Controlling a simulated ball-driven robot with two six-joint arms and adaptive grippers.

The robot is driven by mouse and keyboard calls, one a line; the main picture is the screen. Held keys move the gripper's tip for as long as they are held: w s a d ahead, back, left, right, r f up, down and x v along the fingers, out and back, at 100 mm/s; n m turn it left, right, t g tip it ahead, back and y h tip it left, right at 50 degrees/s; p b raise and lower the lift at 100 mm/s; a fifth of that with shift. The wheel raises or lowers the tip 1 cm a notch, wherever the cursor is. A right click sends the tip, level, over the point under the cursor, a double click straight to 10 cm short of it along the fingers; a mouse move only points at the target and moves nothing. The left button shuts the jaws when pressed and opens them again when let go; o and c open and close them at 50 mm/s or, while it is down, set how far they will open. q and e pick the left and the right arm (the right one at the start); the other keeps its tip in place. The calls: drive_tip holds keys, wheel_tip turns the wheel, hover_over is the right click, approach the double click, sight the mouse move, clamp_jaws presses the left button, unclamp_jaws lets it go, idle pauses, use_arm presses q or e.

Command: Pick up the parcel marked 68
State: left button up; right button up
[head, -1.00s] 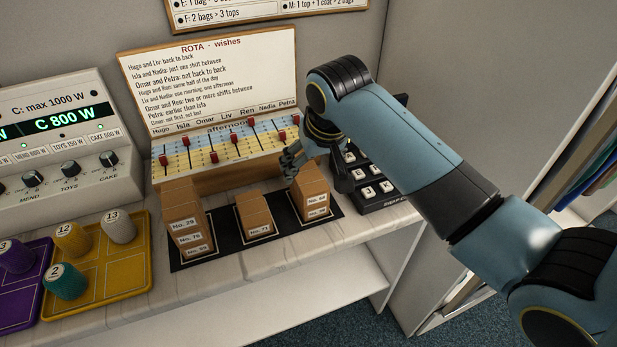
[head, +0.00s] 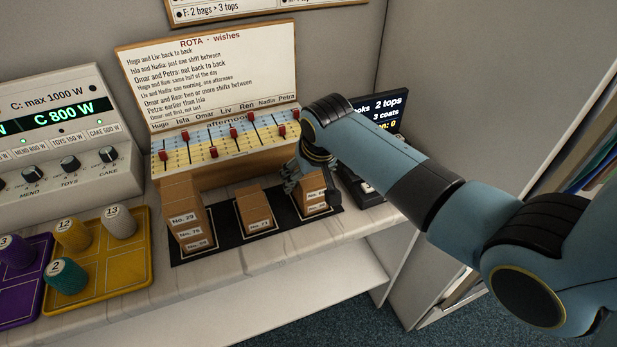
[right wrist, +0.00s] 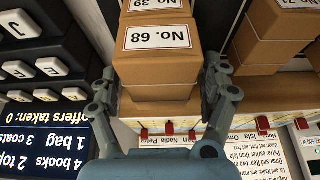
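The parcel marked 68 (right wrist: 157,60) is a brown carton with a white label. It is the upper box of the right-hand stack (head: 313,186) on a black mat (head: 228,231), above a box labelled 39 (right wrist: 155,5). My right gripper (right wrist: 163,92) has a finger on each side of the parcel 68, close to its sides. The fingers look open around it; I cannot tell whether they touch it. In the head view the right gripper (head: 291,178) is at the stack's back left, and partly hides it. My left gripper is not in view.
A middle carton (head: 254,212) and a left stack (head: 185,222) stand on the same mat. The slider rota board (head: 222,177) is close behind. A keypad with display (head: 385,108) is right of the stack, partly behind my arm. A yellow tray (head: 139,275) lies left.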

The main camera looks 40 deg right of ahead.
drive_tip(key=c, duration=1.1)
drive_tip(key=shift+c, duration=0.2)
